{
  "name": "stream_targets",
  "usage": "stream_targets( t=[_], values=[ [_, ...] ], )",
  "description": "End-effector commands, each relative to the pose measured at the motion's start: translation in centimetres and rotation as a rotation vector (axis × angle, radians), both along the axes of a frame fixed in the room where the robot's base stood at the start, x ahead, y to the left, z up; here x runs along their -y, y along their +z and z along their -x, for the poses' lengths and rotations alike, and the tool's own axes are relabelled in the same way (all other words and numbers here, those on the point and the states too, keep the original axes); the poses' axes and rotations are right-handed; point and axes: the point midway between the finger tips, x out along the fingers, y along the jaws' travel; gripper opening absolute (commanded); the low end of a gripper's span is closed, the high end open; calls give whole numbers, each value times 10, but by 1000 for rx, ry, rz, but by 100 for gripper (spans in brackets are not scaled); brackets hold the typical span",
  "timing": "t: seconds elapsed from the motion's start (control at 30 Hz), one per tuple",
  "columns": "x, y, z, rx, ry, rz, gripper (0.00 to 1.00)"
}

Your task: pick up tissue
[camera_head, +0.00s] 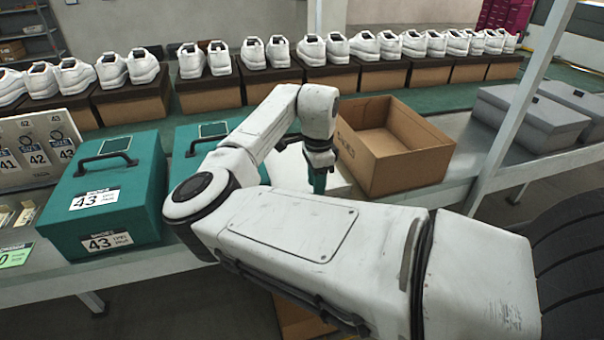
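A pale white surface (287,168), which may be the tissue, shows around my gripper on the table, left of the open brown box. Most of it is hidden behind my arm, so I cannot tell its shape. My gripper (319,183) points down in front of it. A dark and teal part shows at its lower end, and my forearm covers the fingertips. I cannot tell whether the fingers touch anything or hold anything.
An open cardboard box (386,148) stands right of my gripper. A teal case (107,205) with a handle stands at left, and another (190,160) is partly behind my arm. White shoes on brown boxes (327,72) line the back. Grey boxes (530,118) sit beyond a white post (523,92).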

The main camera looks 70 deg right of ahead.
Motion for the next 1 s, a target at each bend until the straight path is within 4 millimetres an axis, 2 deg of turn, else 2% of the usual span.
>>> stream_targets(
  t=[0.1, 0.2, 0.47, 0.8, 1.0],
  values=[
    [1, -17, 0, 0, 0, 0, 34],
    [0, -25, 0, 0, 0, -1, 34],
    [1, -26, 0, 0, 1, 0, 34],
    [1, -26, 0, 0, 0, 0, 2],
    [1, -26, 0, 0, 0, 0, 0]
  ],
)
